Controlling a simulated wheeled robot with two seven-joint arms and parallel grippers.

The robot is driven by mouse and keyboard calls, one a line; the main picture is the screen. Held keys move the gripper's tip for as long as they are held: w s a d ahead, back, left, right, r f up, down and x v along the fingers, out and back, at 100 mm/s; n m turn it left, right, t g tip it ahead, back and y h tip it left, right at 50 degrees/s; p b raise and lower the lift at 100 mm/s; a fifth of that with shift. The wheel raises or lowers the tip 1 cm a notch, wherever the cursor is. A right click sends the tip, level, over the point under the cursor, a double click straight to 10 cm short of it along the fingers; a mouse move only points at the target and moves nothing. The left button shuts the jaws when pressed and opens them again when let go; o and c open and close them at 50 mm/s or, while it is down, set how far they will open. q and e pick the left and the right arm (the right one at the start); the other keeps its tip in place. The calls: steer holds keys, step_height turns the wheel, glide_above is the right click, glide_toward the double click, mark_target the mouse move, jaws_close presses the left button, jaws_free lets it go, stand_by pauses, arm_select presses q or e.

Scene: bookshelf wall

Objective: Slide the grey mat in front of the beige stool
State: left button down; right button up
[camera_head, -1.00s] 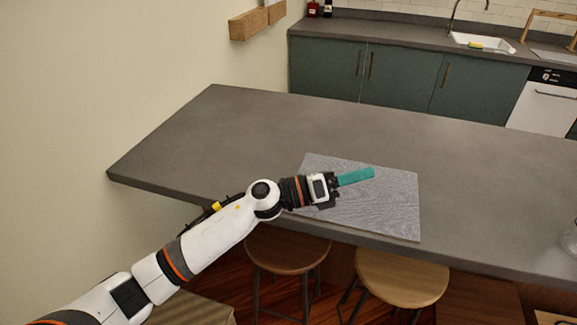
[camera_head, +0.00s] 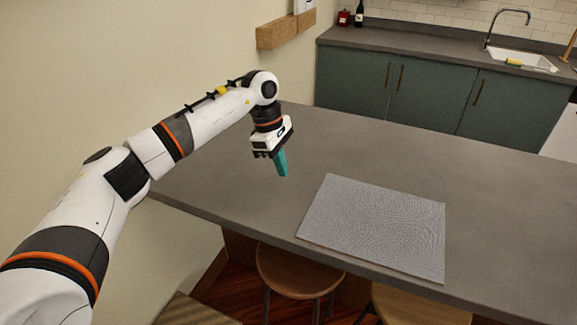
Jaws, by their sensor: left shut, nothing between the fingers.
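The grey mat (camera_head: 375,228) lies flat on the dark grey counter, near its front edge. The beige stool (camera_head: 420,307) stands below the front edge at the bottom, partly hidden by the counter and cut off by the picture. The mat lies above and to the left of that stool in the picture, reaching over towards the browner stool's side. My left gripper (camera_head: 282,164) is shut and empty, its teal fingers pointing down, to the left of the mat and apart from it. My right gripper is out of view.
A browner stool (camera_head: 299,272) stands left of the beige one, partly under the counter (camera_head: 500,225). The counter around the mat is clear. A pale wall with a small wooden shelf (camera_head: 286,30) is behind my left arm; green cabinets (camera_head: 430,95) stand at the back.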

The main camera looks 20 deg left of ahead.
mark_target(383, 227)
arm_select(q)
steer(key=p+x, duration=0.1)
steer(key=x, duration=0.6)
steer(key=shift+d+f+p, duration=0.1)
steer(key=shift+f+p, duration=0.1)
steer(key=shift+p, duration=0.15)
steer(key=d+p, duration=0.1)
steer(key=d, duration=0.1)
steer(key=shift+s+d, duration=0.1)
steer(key=shift+d, duration=0.2)
steer(key=shift+d+f+p, duration=0.1)
steer(key=shift+d+p, duration=0.2)
steer(key=shift+d, duration=0.45)
steer(key=d+b, duration=0.2)
steer(key=d, duration=0.4)
steer(key=d+b, duration=0.3)
steer(key=d, duration=0.3)
steer(key=s+d+b, duration=0.1)
steer(key=d+b, duration=0.2)
steer(key=d, duration=0.3)
steer(key=shift+d+f, duration=0.2)
steer(key=shift+d+r, duration=0.1)
steer(key=shift+d, duration=0.4)
